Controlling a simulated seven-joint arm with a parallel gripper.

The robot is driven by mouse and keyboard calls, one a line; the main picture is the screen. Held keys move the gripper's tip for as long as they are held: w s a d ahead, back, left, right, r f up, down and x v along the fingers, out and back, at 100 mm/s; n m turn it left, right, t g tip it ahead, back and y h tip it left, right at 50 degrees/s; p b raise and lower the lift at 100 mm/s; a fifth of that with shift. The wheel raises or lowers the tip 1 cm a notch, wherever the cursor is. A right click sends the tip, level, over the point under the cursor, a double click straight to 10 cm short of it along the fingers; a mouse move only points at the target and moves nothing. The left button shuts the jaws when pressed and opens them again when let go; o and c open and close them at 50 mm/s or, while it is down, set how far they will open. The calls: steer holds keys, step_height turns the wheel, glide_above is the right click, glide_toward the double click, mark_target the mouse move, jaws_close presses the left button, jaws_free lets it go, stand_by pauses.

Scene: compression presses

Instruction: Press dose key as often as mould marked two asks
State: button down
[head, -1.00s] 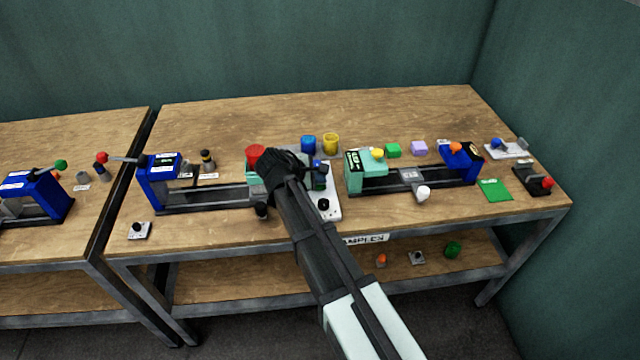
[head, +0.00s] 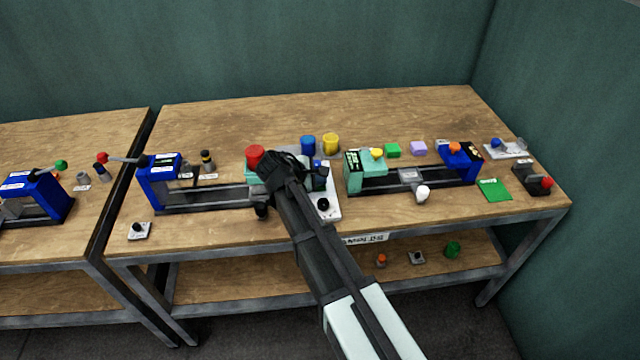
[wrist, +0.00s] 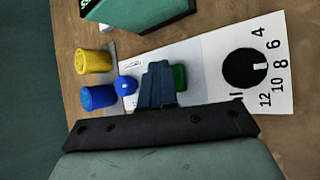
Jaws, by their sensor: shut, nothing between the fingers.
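My gripper (head: 318,179) is shut and empty, over the white control panel (head: 329,209) in the middle of the table. In the wrist view, its closed fingers (wrist: 158,84) lie between a blue round button (wrist: 126,85) and a green key (wrist: 180,77), which they partly cover. I cannot tell whether they touch the panel. A black dial (wrist: 245,68) with numbers such as 4, 6 and 8 is on the panel's right. No key is legibly marked as dose. I cannot make out a mould marked two; a grey block (head: 410,175) sits in the right press.
A blue cup (head: 308,145) and a yellow cup (head: 331,143) stand behind the panel. A red cylinder (head: 255,157) stands left of my gripper. A blue press (head: 160,178) is at left and a mint-green and blue press (head: 365,172) at right. The table's back is clear.

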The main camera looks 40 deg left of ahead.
steer(key=shift+s+a+f, duration=0.25)
steer(key=shift+a+f, duration=0.1)
steer(key=shift+f, duration=0.1)
steer(key=shift+a+r, duration=0.1)
steer(key=shift+r, duration=0.05)
steer(key=shift+a+r, duration=0.2)
steer(key=shift+r, duration=0.2)
steer(key=shift+a+r, duration=0.1)
steer(key=shift+r, duration=0.65)
steer(key=shift+d+r, duration=0.15)
steer(key=shift+r, duration=0.95)
steer(key=shift+d+r, duration=0.15)
steer(key=shift+r, duration=0.95)
steer(key=shift+w, duration=0.1)
